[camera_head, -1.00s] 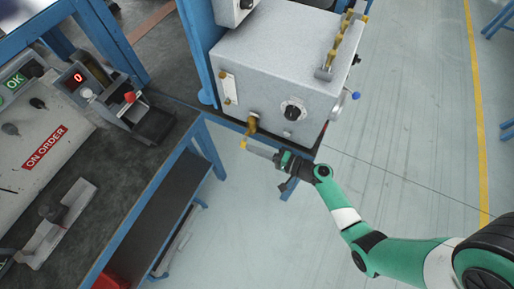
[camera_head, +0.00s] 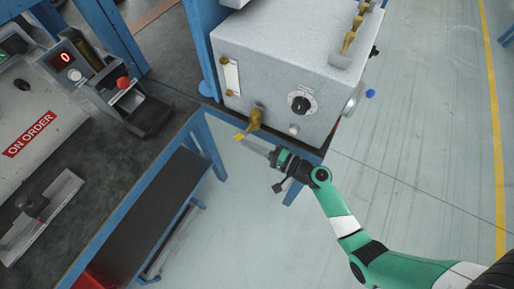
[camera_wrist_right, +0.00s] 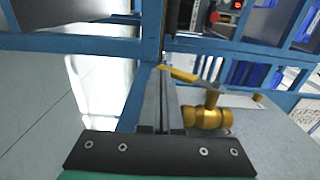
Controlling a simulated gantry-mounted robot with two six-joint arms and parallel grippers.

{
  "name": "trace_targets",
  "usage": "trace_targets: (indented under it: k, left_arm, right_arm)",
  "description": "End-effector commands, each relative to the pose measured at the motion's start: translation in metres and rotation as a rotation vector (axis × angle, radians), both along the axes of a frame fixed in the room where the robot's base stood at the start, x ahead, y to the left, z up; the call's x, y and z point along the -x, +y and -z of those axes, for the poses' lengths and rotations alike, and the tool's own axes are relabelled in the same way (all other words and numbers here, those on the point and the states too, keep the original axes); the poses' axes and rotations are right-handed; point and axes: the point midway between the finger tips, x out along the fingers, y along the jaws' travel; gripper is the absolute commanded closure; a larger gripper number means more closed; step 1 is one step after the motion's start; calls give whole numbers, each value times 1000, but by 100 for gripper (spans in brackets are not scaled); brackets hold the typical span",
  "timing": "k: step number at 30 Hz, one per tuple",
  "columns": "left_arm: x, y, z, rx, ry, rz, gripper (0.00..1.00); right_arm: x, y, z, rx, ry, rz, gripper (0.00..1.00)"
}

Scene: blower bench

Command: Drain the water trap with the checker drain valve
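The drain valve (camera_head: 255,118) is a brass fitting low on the front of the grey box. Its lever (camera_head: 240,136) has a yellow end and points down-left. My right gripper (camera_head: 244,143) is at the lever's end, below the valve. In the right wrist view its long fingers (camera_wrist_right: 161,72) lie close together and look shut. The yellow lever end (camera_wrist_right: 178,74) crosses right at the fingertips, and the brass valve body (camera_wrist_right: 208,116) is just right of them. I cannot tell whether the tips touch the lever. My left gripper is not in view.
The grey box (camera_head: 275,55) carries a black dial (camera_head: 301,104), a gauge strip (camera_head: 231,76) and brass valves on top. A blue post stands left of it. The bench (camera_head: 125,175) on the left holds a counter fixture (camera_head: 105,85) and an "ON ORDER" panel. Open floor lies right.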

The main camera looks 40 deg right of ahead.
Motion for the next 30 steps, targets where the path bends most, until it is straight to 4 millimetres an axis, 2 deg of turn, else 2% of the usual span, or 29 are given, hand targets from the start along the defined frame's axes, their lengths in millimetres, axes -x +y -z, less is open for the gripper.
trace_targets:
  k: [12, 30]
  left_arm:
    - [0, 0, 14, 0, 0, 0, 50]
    - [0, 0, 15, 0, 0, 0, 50]
  right_arm:
    - [-25, 8, -3, 2, -2, 0, 100]
    - [-49, 15, -20, 1, -1, 1, 100]
